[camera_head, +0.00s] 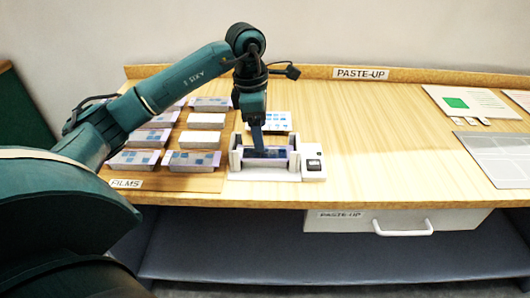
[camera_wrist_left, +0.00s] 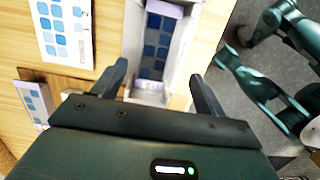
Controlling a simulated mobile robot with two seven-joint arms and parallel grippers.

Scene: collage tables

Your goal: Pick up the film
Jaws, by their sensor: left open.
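A film (camera_head: 265,153), a translucent lilac strip with blue squares, lies in a white holder (camera_head: 236,174) on the table. In the left wrist view the film (camera_wrist_left: 157,45) lies ahead between my fingers, with the holder's walls beside it. My left gripper (camera_head: 257,152) points down over the holder. In the left wrist view my left gripper (camera_wrist_left: 158,78) is open, with its fingers spread either side of the holder and nothing held. The head view does not show whether the fingers touch the holder. Part of my other arm shows in the left wrist view; its jaws cannot be made out.
Several white blocks (camera_head: 205,121), most with films on them, stand left on a board labelled FILMS (camera_head: 126,184). A card with blue squares (camera_head: 278,121) lies behind the holder. A switch box (camera_head: 314,166) adjoins the holder's right end.

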